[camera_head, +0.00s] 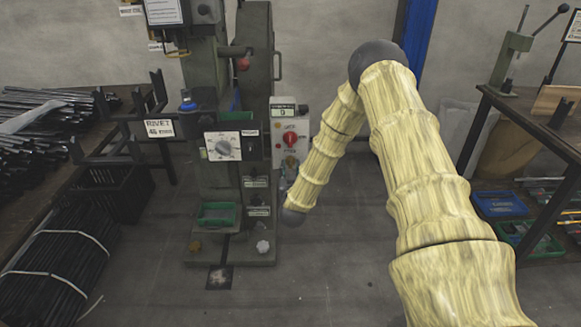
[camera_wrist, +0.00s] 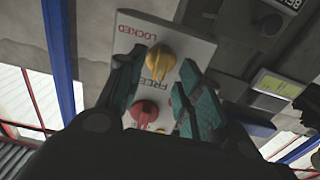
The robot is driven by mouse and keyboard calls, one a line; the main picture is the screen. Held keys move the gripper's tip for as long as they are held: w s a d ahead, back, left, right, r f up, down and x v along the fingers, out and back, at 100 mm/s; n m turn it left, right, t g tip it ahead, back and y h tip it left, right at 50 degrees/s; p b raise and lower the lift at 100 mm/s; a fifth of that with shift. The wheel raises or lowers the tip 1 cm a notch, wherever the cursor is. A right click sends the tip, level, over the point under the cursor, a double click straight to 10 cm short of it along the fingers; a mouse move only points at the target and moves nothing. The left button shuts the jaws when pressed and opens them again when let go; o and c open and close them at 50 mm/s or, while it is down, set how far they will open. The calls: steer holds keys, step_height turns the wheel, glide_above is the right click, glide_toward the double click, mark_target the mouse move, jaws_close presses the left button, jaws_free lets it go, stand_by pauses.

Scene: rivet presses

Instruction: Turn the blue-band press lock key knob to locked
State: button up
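In the wrist view a white panel (camera_wrist: 183,38) carries a yellow knob (camera_wrist: 161,62) between the words LOCKED and FREE. I cannot tell for sure which word the knob points at. A red knob (camera_wrist: 144,112) sits lower on the same panel. My gripper (camera_wrist: 164,66) is open, its two dark green-padded fingers on either side of the yellow knob, with gaps visible; contact is not clear. My gripper is hidden there.
A white box with a red knob (camera_head: 290,138) is on the press's right side, close to my arm. A rack of black rods (camera_head: 45,110) stands left; a workbench (camera_head: 530,115) stands right.

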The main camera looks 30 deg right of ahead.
mark_target(290, 163)
steer(key=shift+x, duration=1.35)
jaws_close()
